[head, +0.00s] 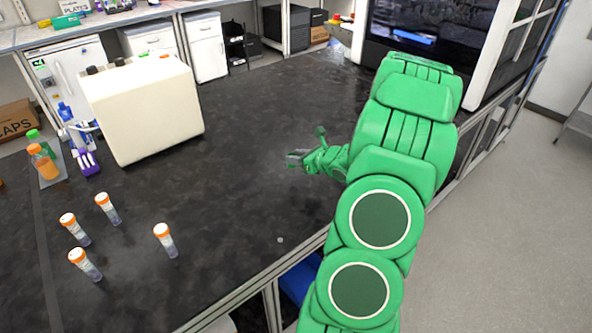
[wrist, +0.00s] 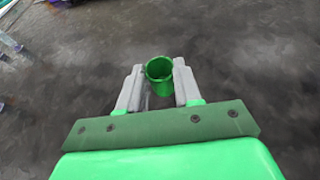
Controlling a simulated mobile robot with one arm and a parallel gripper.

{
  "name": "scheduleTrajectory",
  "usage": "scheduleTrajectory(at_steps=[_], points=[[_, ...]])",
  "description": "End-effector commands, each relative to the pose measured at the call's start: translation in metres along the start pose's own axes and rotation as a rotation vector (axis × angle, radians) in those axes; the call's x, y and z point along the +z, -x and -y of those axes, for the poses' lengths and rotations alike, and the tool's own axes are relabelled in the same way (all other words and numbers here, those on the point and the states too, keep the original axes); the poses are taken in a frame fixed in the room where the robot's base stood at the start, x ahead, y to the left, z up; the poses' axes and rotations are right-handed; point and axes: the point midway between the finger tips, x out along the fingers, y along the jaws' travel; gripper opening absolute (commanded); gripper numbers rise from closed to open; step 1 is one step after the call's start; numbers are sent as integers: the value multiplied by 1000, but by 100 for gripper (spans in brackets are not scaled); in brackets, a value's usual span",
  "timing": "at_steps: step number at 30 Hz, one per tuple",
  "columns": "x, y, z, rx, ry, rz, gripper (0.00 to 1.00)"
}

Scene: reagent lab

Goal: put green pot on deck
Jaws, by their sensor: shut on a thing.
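The green pot (wrist: 159,72) is a small round open cup, seen from above in the wrist view. It stands between the two grey fingers of my gripper (wrist: 158,66), which are shut on it. In the head view, my gripper (head: 296,158) is over the dark bench, right of its middle; the pot cannot be clearly made out there. How high the pot is above the bench is hard to tell. No surface is clearly recognisable as the deck; a large instrument (head: 440,28) with a dark front and white frame stands at the back right.
A cream box-shaped device (head: 145,110) stands on the bench (head: 250,200) at the left. Several orange-capped tubes (head: 165,240) stand at the front left. An orange bottle (head: 44,163) is at the far left. A blue item (head: 413,36) shows in the instrument. The middle bench is clear.

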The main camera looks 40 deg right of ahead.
Motion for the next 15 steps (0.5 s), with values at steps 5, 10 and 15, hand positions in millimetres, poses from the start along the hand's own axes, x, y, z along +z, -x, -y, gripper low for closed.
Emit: scheduleTrajectory(at_steps=[5, 10, 15], points=[[-15, -6, 0, -1, 0, -1, 5], [-19, -8, 0, -1, 2, 2, 5], [-32, -13, 0, 0, -1, 0, 5]])
